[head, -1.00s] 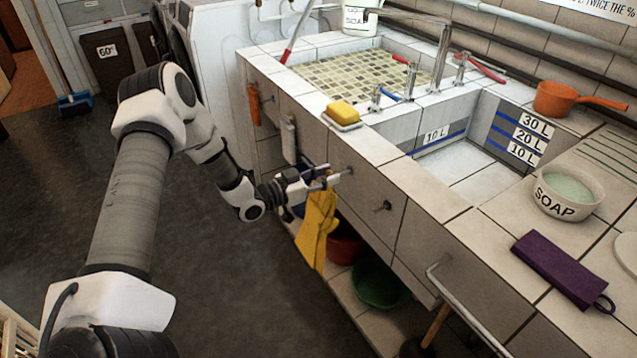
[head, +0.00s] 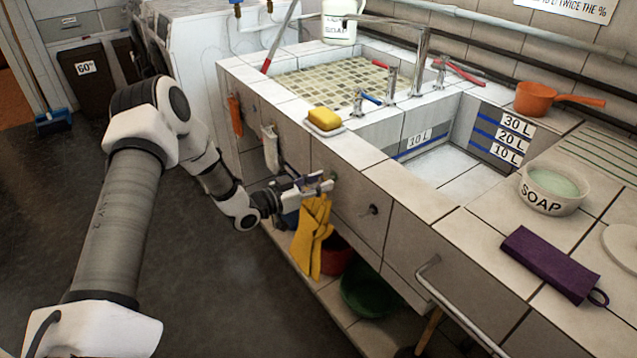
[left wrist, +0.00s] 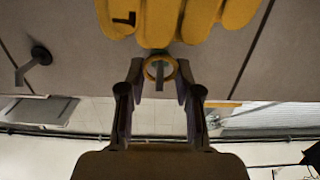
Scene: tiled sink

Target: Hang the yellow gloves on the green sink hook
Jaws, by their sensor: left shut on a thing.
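The yellow gloves (head: 312,238) hang below my left gripper (head: 327,184), in front of the tiled sink front. In the left wrist view, glove fingers (left wrist: 175,18) fill the top edge, and a yellow ring (left wrist: 160,68) sits between the fingertips of my left gripper (left wrist: 159,72). My left gripper is shut on the gloves at this ring. A short grey-green hook (left wrist: 160,77) shows inside the ring's outline; I cannot tell whether it passes through. In the head view the hook is largely hidden by the gripper. My right gripper is not in view.
A dark bare hook (head: 373,210) is right of the gripper; an orange item (head: 235,116) and a white cloth (head: 270,148) hang to its left. A red bowl (head: 338,254) and green basin (head: 371,291) are below. A metal rail (head: 455,300) juts out front right.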

